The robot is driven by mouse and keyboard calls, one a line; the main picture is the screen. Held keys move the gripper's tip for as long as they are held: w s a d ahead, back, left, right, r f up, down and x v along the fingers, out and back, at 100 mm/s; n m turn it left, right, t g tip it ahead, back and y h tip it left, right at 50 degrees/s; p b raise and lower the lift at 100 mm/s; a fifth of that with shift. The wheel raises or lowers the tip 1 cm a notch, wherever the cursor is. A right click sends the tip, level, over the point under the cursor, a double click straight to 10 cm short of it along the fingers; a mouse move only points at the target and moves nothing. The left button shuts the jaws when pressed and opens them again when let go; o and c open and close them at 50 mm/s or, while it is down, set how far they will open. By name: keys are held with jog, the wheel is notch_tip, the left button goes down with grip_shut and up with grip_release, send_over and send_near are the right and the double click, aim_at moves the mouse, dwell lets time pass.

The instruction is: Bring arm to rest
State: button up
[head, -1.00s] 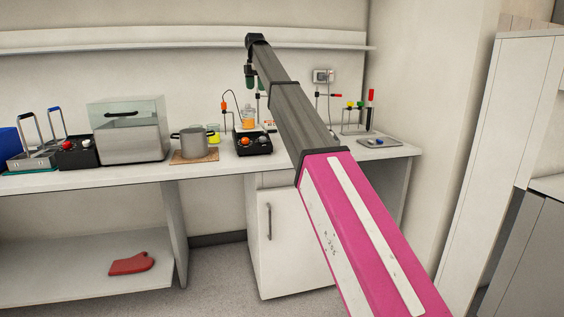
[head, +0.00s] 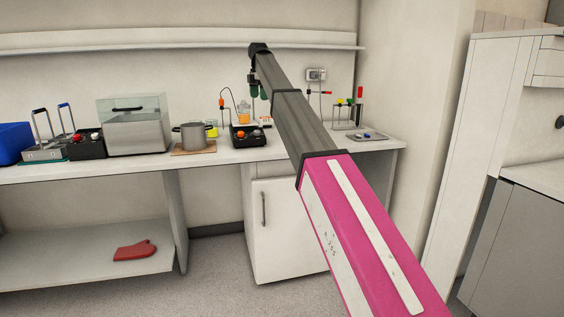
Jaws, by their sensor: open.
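My arm reaches from the lower right, a pink link and then a grey link, up to a dark joint at the top middle. A small dark part that looks like my gripper (head: 254,88) hangs below that joint, in front of the wall above the bench. It is open, with nothing seen in it. Its fingers are small and partly hidden by the grey link. It appears apart from the bench things.
The bench (head: 225,156) carries a glass-topped bath (head: 137,138), a steel pot (head: 193,137), a black box with knobs (head: 247,136), a rack (head: 352,118) and a tray (head: 369,137). A wall shelf (head: 150,42) runs above. A red mitt (head: 134,250) lies below. Floor shows in front.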

jog(key=s+d+f+m, duration=0.4)
jog(key=d+f, duration=0.1)
jog(key=f, duration=0.7)
jog(key=s+d+f+m, duration=0.3)
jog(key=s+d+f, duration=0.2)
jog(key=f, duration=0.7)
jog(key=s+d+f+m, duration=0.4)
jog(key=d+f, duration=0.2)
jog(key=f, duration=0.7)
jog(key=s+d+f+m, duration=0.4)
jog(key=s+f, duration=0.3)
jog(key=s, duration=0.2)
jog(key=s+d+f+m, duration=0.4)
jog(key=s+f, duration=0.4)
jog(key=s, duration=0.2)
jog(key=s+d+f+m, duration=0.4)
jog(key=s+f, duration=0.4)
jog(key=s, duration=0.2)
jog(key=shift+d+m, duration=0.4)
jog(key=shift+f, duration=0.1)
